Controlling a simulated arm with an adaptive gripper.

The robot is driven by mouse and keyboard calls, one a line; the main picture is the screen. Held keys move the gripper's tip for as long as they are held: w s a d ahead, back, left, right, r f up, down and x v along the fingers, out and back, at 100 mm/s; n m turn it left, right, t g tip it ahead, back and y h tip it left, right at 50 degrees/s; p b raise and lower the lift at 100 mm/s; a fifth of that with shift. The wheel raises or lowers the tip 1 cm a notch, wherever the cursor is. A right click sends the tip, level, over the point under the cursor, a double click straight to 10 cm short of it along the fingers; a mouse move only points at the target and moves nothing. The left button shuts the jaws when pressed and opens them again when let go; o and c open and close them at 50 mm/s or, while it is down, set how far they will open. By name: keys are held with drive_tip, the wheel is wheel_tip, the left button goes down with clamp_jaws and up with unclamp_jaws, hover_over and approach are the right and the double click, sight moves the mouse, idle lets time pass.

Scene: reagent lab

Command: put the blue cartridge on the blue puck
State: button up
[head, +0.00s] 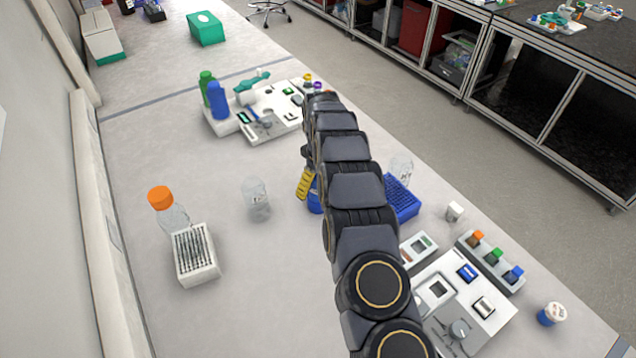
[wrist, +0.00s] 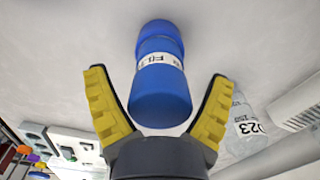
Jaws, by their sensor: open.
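A blue cylinder with a white printed label (wrist: 162,95) lies between the fingers of my gripper (wrist: 158,77) in the wrist view; it looks like the blue cartridge. My gripper is open, with a yellow pad on either side of it and gaps showing at both sides. In the head view a small part of the blue cylinder (head: 315,196) shows beside a yellow finger of my gripper (head: 307,185); my arm hides the rest. I cannot make out a blue puck for certain in either view.
A clear bottle (head: 257,199) stands left of my gripper. A blue rack (head: 401,199) is right of my arm. A white tip rack (head: 196,254) and an orange-capped bottle (head: 168,208) stand at left. A vial rack (head: 490,262) is at lower right. The bench between is clear.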

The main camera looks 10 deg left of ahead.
wheel_tip(320, 180, up, 12)
drive_tip(key=shift+w+r, duration=0.1)
idle(0.4)
drive_tip(key=shift+d+r, duration=0.1)
drive_tip(key=shift+r, duration=0.1)
drive_tip(key=s+d+r+m, duration=0.5)
drive_tip(key=s+d+r, duration=0.75)
drive_tip(key=s, duration=0.25)
drive_tip(key=s+d+m, duration=0.3)
drive_tip(key=s+d, duration=0.1)
drive_tip(key=s, duration=0.8)
drive_tip(key=s+d+f+m+g, duration=0.1)
drive_tip(key=s+d+m, duration=0.2)
drive_tip(key=s, duration=1)
drive_tip(key=d, duration=0.2)
drive_tip(key=shift+d+g, duration=0.3)
